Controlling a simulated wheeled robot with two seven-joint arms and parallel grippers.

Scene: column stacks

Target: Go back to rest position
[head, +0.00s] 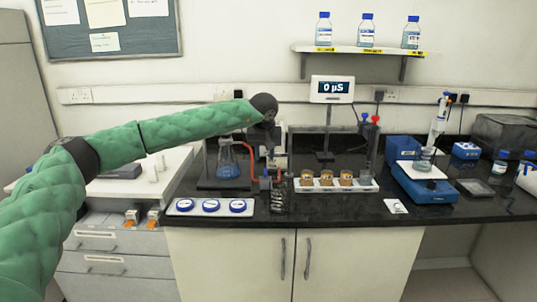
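My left arm, in a green padded sleeve, reaches in from the left over the bench. Its wrist bends down at the middle of the head view. My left gripper (277,180) points down near the bench's front, between the flask stand and the white rack. Its fingers are small and dark against dark items, so I cannot tell whether they are open or shut or hold anything. My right gripper is not in view.
Close by are a flask of blue liquid (228,168), a white rack (310,186) with several amber-topped items, a white tray with blue discs (211,207) and a dark coiled item (280,201). A display (332,89) reads 0 µS. A blue balance (424,185) stands right.

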